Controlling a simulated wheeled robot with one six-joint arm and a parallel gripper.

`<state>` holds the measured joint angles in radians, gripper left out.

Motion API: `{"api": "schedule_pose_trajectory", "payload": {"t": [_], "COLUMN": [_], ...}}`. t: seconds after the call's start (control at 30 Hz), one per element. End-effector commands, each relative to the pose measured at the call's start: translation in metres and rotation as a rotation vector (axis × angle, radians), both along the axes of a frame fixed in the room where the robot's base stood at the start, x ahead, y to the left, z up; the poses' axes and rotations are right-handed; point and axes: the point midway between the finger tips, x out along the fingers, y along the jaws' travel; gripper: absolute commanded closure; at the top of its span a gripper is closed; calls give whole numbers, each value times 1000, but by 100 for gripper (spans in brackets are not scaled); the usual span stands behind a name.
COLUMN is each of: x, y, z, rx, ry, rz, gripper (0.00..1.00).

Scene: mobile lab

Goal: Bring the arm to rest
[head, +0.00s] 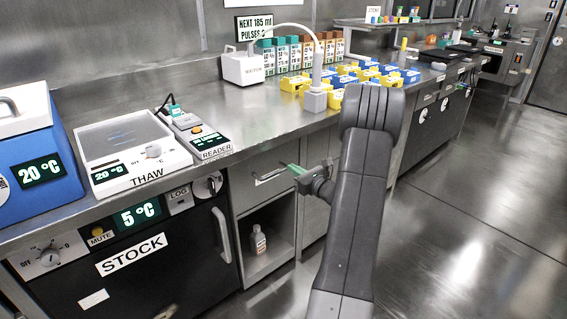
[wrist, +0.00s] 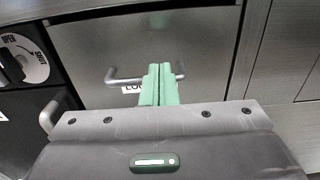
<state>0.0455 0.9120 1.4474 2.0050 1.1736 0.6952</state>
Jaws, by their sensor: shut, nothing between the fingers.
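My gripper (head: 297,170) shows in the head view in front of the bench's lower cabinets, to the left of my raised grey arm. Its green fingers (wrist: 159,86) are pressed together in the wrist view, with nothing between them. Behind the fingers is a grey drawer front (wrist: 200,50) with a bar handle (wrist: 122,79). The fingers overlap the handle in the picture; I cannot tell whether they touch it. A label behind the fingers is mostly hidden.
The bench top (head: 262,118) carries a THAW unit (head: 130,150), a READER (head: 212,145), a blue cooler (head: 40,165) and yellow and blue racks. Below are the STOCK fridge (head: 150,240) and an open shelf with a bottle (head: 258,241). Floor (head: 470,220) at right is clear.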

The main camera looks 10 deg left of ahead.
Motion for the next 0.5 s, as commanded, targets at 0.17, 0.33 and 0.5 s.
{"api": "schedule_pose_trajectory", "payload": {"t": [0.17, 0.33, 0.5], "x": [-20, -29, -32], "y": [-28, -41, -43], "z": [1, 0, 0], "rx": [0, -1, -1], "ry": [1, 1, 0], "rz": [-3, -2, 1], "gripper": [100, 100, 100]}}
